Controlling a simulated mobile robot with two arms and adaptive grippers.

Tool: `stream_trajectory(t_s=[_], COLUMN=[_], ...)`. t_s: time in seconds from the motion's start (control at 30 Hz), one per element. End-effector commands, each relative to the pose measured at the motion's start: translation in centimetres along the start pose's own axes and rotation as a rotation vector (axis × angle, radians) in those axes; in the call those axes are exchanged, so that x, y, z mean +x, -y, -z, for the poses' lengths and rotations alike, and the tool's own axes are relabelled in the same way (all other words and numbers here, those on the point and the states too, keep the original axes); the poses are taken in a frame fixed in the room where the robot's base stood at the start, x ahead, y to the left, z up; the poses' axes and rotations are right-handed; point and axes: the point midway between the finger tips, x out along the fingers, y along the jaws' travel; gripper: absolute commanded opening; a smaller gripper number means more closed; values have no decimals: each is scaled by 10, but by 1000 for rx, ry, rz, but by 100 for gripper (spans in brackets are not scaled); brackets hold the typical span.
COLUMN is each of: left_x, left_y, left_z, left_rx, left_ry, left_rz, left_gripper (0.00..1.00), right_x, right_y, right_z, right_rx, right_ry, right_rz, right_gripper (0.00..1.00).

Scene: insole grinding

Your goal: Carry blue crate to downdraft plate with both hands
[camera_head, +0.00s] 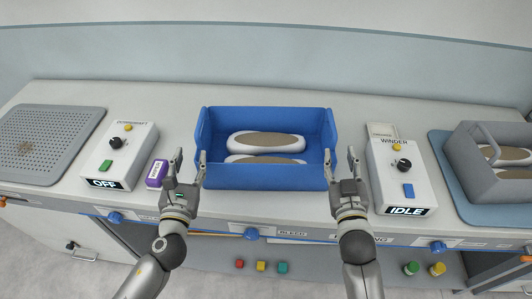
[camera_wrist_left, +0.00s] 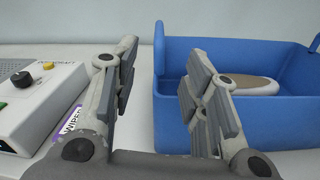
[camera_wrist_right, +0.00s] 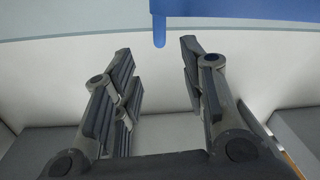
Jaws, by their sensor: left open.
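The blue crate (camera_head: 262,177) stands on the bench with light insoles (camera_head: 266,142) inside. The grey perforated downdraft plate (camera_head: 60,118) lies at the far left, with a brown smudge on it. My left gripper (camera_head: 190,164) is open at the crate's left wall, with the wall's near end between its fingers; the crate also shows in the left wrist view (camera_wrist_left: 174,95). My right gripper (camera_head: 340,162) is open at the crate's right wall. In the right wrist view, part of the crate (camera_wrist_right: 235,9) shows above and between the open fingers. Contact cannot be told.
The downdraft control box (camera_head: 118,150), reading OFF, and a purple-and-white block (camera_head: 156,173) stand between crate and plate. The winder box (camera_head: 402,170), reading IDLE, is right of the crate. A grey bin (camera_head: 490,165) sits on a blue mat (camera_head: 450,190) farther right.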

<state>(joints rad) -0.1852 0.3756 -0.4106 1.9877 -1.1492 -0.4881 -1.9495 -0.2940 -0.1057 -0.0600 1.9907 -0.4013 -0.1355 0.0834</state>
Motion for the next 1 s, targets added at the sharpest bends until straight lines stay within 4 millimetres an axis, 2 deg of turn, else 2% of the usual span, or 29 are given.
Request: stream_trajectory(t_s=[0.17,0.4,0.6,0.8,1.0], left_x=[22,66,93,104,105], left_y=[0,0,0,0,0], left_z=[-2,-1,-1,0,0], left_rx=[-2,-2,-1,-2,-1], left_ry=[3,2,1,0,0], left_rz=[-1,-1,-1,-1,0], left_gripper=[41,41,41,41,41], right_x=[23,66,93,104,105], right_y=[0,0,-1,-1,-1], right_z=[1,1,1,0,0], right_rx=[-1,-2,0,0,0], right_ry=[-4,-2,-1,0,-1], right_rz=[0,-1,-1,-1,-1], right_gripper=[39,39,39,39,39])
